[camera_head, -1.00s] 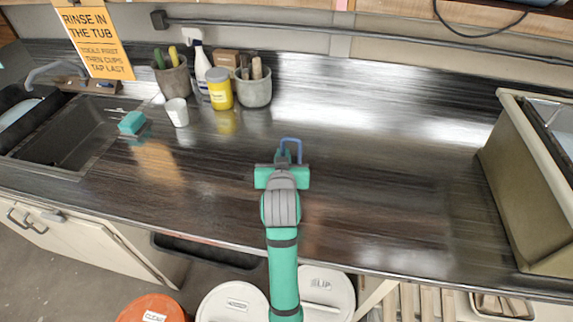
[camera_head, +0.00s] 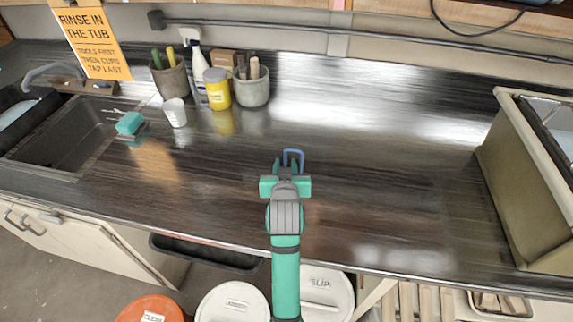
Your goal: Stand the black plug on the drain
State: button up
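My gripper (camera_head: 286,168) is over the middle of the dark counter, pointing away from me. A thin blue loop (camera_head: 293,154) shows at its tips; I cannot tell whether it is held or lies beyond. The finger gap is too small to judge. The dark sink basin (camera_head: 62,135) is at the far left, well away from my gripper. Its drain is not discernible. I cannot make out the black plug for certain; a small dark item (camera_head: 103,85) sits on the brown ledge behind the sink.
A teal sponge (camera_head: 130,123) and white cup (camera_head: 175,113) stand right of the sink. Behind are a yellow jar (camera_head: 217,90), a white spray bottle (camera_head: 198,68) and two tool pots (camera_head: 252,90). A large beige tub (camera_head: 520,180) stands at the right. The middle counter is clear.

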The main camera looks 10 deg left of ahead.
aim_at(301, 158)
jog(key=shift+a, duration=0.2)
jog(key=shift+s, duration=0.1)
jog(key=shift+d+r, duration=0.1)
jog(key=shift+r, duration=0.1)
jog(key=shift+o, duration=0.5)
jog(key=v, duration=1.1)
jog(key=shift+s+r, duration=0.2)
jog(key=shift+s, duration=0.05)
jog(key=w+d+g, duration=0.1)
jog(key=w, duration=0.2)
jog(key=w+g, duration=0.2)
jog(key=w, duration=0.1)
jog(key=w+d+g+h, duration=0.1)
jog(key=w, duration=0.2)
jog(key=shift+w+d+f+g, duration=0.1)
jog(key=shift+d+f+g, duration=0.1)
jog(key=shift+d+g, duration=0.15)
jog(key=shift+w+d+r+x, duration=0.1)
jog(key=shift+x, duration=0.85)
jog(key=shift+w+d+r+x, duration=0.1)
jog(key=shift+x, duration=0.85)
jog(key=shift+w+r+x, duration=0.1)
jog(key=shift+x, duration=0.85)
